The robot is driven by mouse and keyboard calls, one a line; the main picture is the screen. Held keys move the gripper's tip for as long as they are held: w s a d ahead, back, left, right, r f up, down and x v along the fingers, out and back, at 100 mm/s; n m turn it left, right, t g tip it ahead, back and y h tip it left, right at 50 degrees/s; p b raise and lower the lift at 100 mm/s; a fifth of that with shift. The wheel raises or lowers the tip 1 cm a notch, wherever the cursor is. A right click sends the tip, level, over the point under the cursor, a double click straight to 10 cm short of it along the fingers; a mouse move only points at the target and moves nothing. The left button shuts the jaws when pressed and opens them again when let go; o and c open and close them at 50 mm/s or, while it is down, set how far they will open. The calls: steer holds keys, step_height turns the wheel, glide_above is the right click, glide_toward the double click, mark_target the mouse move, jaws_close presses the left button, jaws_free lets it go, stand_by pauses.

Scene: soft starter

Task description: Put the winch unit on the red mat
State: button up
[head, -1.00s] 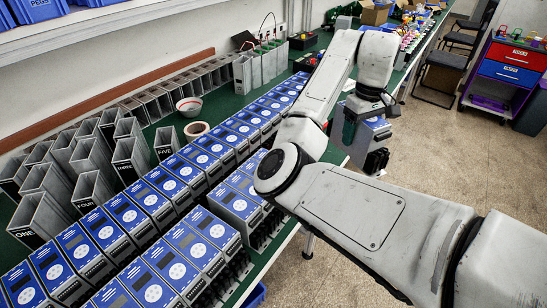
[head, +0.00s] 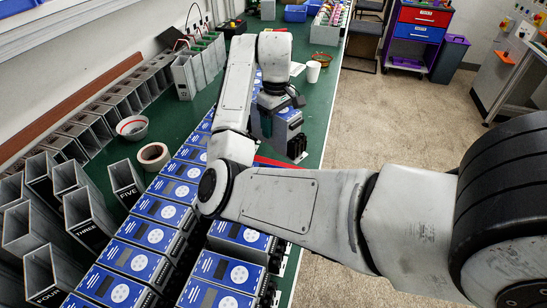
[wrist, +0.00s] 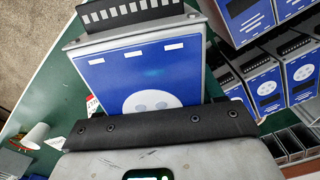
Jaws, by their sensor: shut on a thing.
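My gripper (head: 277,103) is shut on a grey unit with a blue face (head: 290,114), near the right part of the green bench. The wrist view shows the jaw (wrist: 160,126) across the near edge of this unit's blue face (wrist: 115,72), which has a pale round dial. I cannot read its label, so I cannot confirm that it is the winch unit. A small red strip (head: 268,161), perhaps part of the red mat, shows beside my arm; my arm hides the rest. I cannot tell how high the unit hangs.
Rows of similar blue units (head: 150,235) fill the bench. Grey open bins (head: 88,215), a tape roll (head: 153,153) and a bowl (head: 132,126) lie left. A white cup (head: 313,70) and a red basket (head: 325,59) stand beyond the gripper. Green bench (head: 314,112) is bare near the right edge.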

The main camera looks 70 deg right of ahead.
step_height(320, 180, down, 12)
steer(key=shift+r+p, duration=0.1)
steer(key=shift+p, duration=0.6)
steer(key=o, duration=1.5)
step_height(320, 180, up, 12)
steer(key=shift+b, duration=0.8)
